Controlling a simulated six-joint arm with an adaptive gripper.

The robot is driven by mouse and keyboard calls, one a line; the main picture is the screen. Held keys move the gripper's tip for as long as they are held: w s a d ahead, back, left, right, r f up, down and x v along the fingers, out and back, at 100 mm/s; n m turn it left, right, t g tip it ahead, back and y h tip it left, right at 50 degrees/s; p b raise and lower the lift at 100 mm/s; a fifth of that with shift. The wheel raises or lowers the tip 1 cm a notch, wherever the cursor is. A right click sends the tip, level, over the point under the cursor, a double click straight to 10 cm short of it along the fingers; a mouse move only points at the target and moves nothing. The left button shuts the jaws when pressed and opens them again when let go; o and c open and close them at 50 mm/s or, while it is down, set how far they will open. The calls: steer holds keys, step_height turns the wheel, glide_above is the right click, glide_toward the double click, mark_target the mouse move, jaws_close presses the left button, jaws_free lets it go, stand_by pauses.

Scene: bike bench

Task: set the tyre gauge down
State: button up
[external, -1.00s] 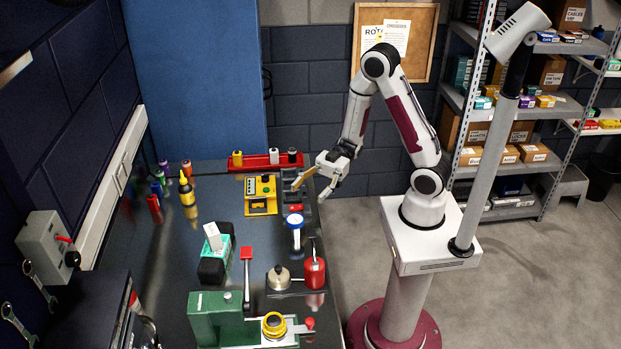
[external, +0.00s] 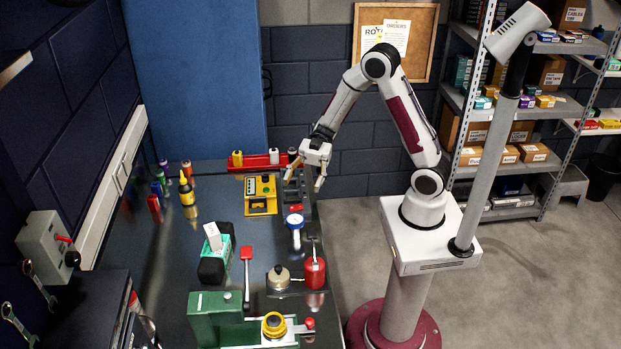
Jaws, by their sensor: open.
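The tyre gauge (external: 295,222), with a round blue-rimmed white dial and a pale stem, lies on the dark bench top near its right edge. My gripper (external: 304,185) is open and empty. It points down above the dark grey tray at the bench's back right corner, behind the gauge and apart from it. Whether a fingertip touches the tray cannot be told from this view.
A yellow case (external: 260,195) stands left of the dark tray (external: 296,199). A red rack (external: 262,161) with small bottles is behind. A red can (external: 314,272) and a green machine (external: 217,318) stand in front.

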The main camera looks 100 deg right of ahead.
steer(key=shift+w+d+n+g+h, duration=0.9)
steer(key=shift+w+d+n+g, duration=0.8)
steer(key=shift+g, duration=1.6)
glide_toward(295, 216)
steer(key=shift+s+a+r, duration=0.15)
steer(key=shift+a+r, duration=0.1)
steer(key=shift+a, duration=0.35)
steer(key=x, duration=0.2)
steer(key=shift+a+f, duration=0.1)
steer(key=shift+a, duration=0.2)
steer(key=shift+a, duration=0.1)
steer(key=shift+f+x, duration=0.2)
steer(key=shift+x, duration=1.05)
steer(key=shift+f+x, duration=0.2)
steer(key=shift+x, duration=1.05)
steer(key=shift+w, duration=0.2)
